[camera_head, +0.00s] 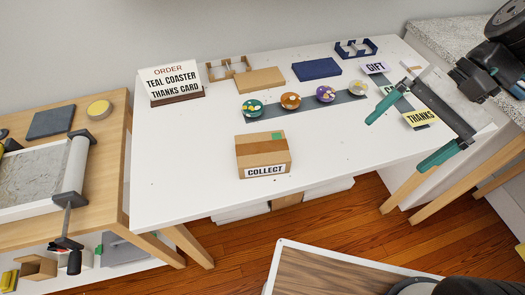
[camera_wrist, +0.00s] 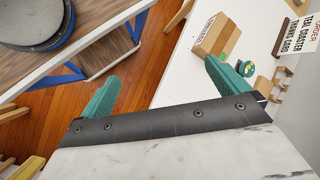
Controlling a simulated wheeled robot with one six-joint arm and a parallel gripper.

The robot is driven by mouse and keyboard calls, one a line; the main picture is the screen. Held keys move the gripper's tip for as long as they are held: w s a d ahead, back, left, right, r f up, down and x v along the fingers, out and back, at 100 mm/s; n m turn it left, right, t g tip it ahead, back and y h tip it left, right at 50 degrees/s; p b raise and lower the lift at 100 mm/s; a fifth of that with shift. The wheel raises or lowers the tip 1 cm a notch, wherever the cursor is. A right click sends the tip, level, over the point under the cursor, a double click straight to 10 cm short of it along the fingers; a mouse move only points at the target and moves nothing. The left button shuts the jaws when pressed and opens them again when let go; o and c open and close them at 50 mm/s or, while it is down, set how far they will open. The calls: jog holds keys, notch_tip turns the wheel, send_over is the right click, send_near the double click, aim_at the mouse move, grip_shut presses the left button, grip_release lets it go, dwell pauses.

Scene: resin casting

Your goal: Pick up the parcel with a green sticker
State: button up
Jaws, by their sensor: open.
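The parcel is a brown cardboard box (camera_head: 263,152) with a green sticker (camera_head: 276,136) on its top and a white COLLECT label (camera_head: 265,171) on its front. It stands on the white table (camera_head: 190,180) near the front edge. My gripper (camera_head: 409,132) is open and empty, over the right side of the table, well apart from the parcel. In the wrist view the parcel (camera_wrist: 217,36) shows at the top right, beyond the teal fingers of my gripper (camera_wrist: 160,85).
Behind the parcel, several round coasters, such as a teal one (camera_head: 252,107), sit on a grey strip (camera_head: 305,105). An order sign (camera_head: 172,80) stands at the back left. GIFT (camera_head: 376,68) and THANKS (camera_head: 420,118) cards lie at the right. The tabletop left and right of the parcel is clear.

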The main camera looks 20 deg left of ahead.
jog(key=w+a+f+m+g+y, duration=0.2)
jog(key=w+a+f+m+y, duration=0.15)
jog(key=w+a+f, duration=0.35)
jog(key=m+y, duration=0.3)
jog(key=m, duration=0.3)
send_near(268, 150)
jog(key=shift+y, duration=0.25)
jog(key=a+f, duration=0.1)
jog(key=f, duration=0.1)
jog(key=s+a+f, duration=0.1)
jog(key=a+f, duration=0.1)
jog(key=shift+a+f, duration=0.1)
jog(key=shift+a, duration=0.15)
jog(key=x, duration=0.5)
jog(key=shift+a, duration=0.4)
jog(key=c, duration=0.9)
